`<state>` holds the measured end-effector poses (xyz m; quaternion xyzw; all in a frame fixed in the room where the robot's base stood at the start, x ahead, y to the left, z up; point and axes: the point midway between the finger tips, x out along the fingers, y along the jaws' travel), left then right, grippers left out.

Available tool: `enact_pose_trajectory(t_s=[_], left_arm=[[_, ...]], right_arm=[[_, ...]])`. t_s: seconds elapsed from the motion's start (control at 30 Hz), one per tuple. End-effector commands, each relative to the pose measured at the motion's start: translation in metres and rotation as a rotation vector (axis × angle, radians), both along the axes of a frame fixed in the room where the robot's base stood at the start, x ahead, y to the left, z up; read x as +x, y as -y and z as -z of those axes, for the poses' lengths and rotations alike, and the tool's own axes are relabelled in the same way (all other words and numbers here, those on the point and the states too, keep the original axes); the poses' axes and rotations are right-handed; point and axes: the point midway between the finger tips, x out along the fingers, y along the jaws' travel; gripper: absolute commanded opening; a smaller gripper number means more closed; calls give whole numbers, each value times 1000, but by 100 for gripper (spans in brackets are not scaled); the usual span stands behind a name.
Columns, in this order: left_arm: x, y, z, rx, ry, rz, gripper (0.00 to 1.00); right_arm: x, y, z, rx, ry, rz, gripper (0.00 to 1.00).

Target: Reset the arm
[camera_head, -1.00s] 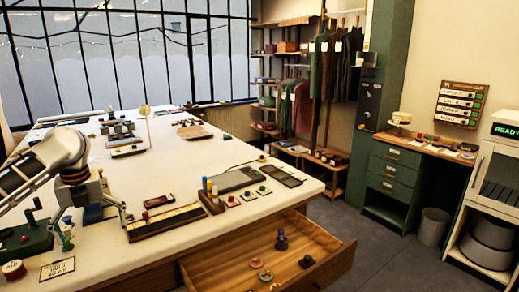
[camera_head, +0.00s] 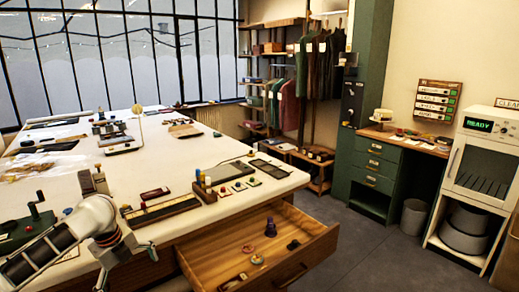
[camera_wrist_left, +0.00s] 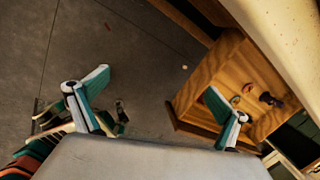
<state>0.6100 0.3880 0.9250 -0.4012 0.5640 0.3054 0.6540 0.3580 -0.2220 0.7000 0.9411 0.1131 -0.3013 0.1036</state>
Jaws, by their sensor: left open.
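My left gripper (camera_head: 127,268) is at the lower left of the head view, low in front of the table's front edge. Its fingers are spread and nothing is between them. In the left wrist view, the open gripper (camera_wrist_left: 157,85) points down over the grey floor (camera_wrist_left: 130,35). The open wooden drawer (camera_head: 215,252) lies to its right, and also shows in the wrist view (camera_wrist_left: 205,85). The drawer holds a purple object (camera_head: 270,228), a dark item (camera_head: 293,244) and small rings (camera_head: 257,259). My right gripper is not seen.
The white worktable (camera_head: 225,150) carries trays, a hand-crank device (camera_head: 35,220) and a clear bag (camera_head: 40,165). The drawer juts out from its front. A green cabinet (camera_head: 370,165), a bin (camera_head: 413,217) and a READY machine (camera_head: 475,170) stand right. Floor between is clear.

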Motion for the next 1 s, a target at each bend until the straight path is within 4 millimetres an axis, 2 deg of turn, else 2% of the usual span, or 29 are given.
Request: enact_pose_trajectory(t_s=[0.03,0.2,0.3,0.5,0.63,0.73,0.83,1.0], left_arm=[[-7,23,29,-43,3,-47,100],[-24,86,99,-197,53,-262,100],[-39,119,133,-296,78,-397,100],[-77,168,184,-497,125,-679,100],[-107,187,207,-624,155,-869,100],[-133,194,219,-715,181,-1014,100],[-161,194,228,-799,212,-1156,100],[-212,182,234,-912,272,-1360,100]], right_arm=[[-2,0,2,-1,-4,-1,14],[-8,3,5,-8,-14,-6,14],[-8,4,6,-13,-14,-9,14],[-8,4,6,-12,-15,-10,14],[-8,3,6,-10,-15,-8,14],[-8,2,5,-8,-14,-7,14],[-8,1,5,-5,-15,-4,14],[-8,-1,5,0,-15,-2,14]])
